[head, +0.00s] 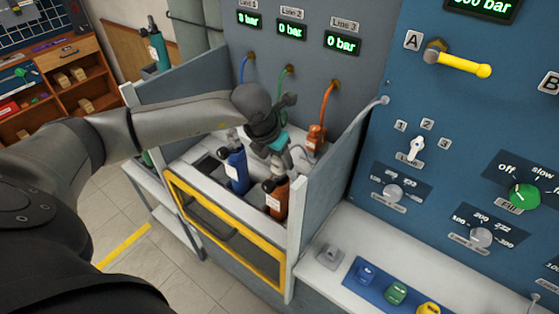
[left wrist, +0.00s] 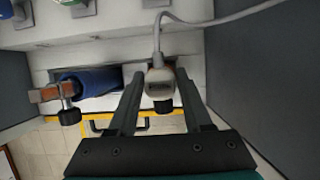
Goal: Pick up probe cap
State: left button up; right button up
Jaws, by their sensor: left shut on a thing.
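The probe cap (left wrist: 160,82) shows in the left wrist view as a small grey-beige piece with a dark end and a grey cable running up from it. My left gripper (left wrist: 161,88) has its two fingers on either side of the cap and is shut on it. In the head view my left gripper (head: 284,158) reaches down into the bench bay, above the orange bottle; the cap cannot be made out clearly there. The grey cable (head: 350,124) runs from the blue panel's edge down toward the gripper. My right gripper is not in view.
A blue bottle (head: 236,170) and an orange bottle (head: 276,197) stand close below the gripper. Another orange bottle (head: 315,140) stands at the back under an orange hose (head: 326,104). Grey side walls and a yellow-framed front (head: 225,243) enclose the bay.

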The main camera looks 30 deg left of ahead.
pick_arm(q)
grip_shut()
jog(key=shift+r, duration=0.1)
notch_tip(320, 180, up, 20)
jog(key=shift+p, duration=0.3)
dwell(0.5)
